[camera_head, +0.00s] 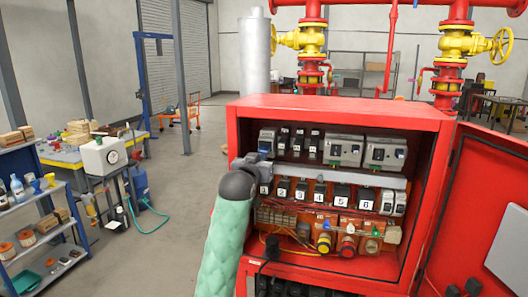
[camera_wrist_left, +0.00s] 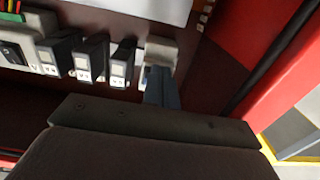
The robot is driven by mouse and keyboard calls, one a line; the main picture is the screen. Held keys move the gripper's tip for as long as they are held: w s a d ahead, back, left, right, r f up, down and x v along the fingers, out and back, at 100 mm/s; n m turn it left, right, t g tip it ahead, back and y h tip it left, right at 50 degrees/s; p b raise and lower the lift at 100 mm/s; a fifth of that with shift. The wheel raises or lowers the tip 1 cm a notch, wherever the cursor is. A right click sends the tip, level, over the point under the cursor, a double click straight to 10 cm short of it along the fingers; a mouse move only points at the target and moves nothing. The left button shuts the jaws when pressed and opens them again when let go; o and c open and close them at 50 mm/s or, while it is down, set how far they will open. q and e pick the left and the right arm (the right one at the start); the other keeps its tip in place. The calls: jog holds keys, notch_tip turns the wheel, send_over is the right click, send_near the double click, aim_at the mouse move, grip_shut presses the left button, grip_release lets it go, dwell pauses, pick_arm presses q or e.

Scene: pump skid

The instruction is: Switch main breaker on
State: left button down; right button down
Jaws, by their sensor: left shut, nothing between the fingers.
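A grey breaker (camera_head: 267,140) sits at the left end of the upper row in the open red cabinet (camera_head: 337,107). It also shows in the left wrist view (camera_wrist_left: 160,47), beside several small modules; no label on it is readable, so I cannot tell if it is the main breaker. Two larger grey breakers (camera_head: 343,150) (camera_head: 385,153) sit at the right of that row. My left gripper (camera_head: 260,163) is shut and empty, just below the left-end breaker. In the left wrist view its fingertips (camera_wrist_left: 161,86) overlap the breaker's edge; contact is unclear. My right gripper is not visible.
A lower row of numbered black devices (camera_head: 318,193) sits below a grey duct (camera_head: 340,174). Coloured buttons (camera_head: 346,245) are beneath. The cabinet's red door (camera_head: 480,210) stands open at the right. A blue shelf (camera_head: 45,225) stands left, with open floor between.

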pick_arm(q)
jog(key=shift+r, duration=0.7)
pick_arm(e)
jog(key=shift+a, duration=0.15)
pick_arm(q)
jog(key=v, duration=0.7)
jog(key=shift+f, duration=0.3)
jog(key=shift+f, duration=0.1)
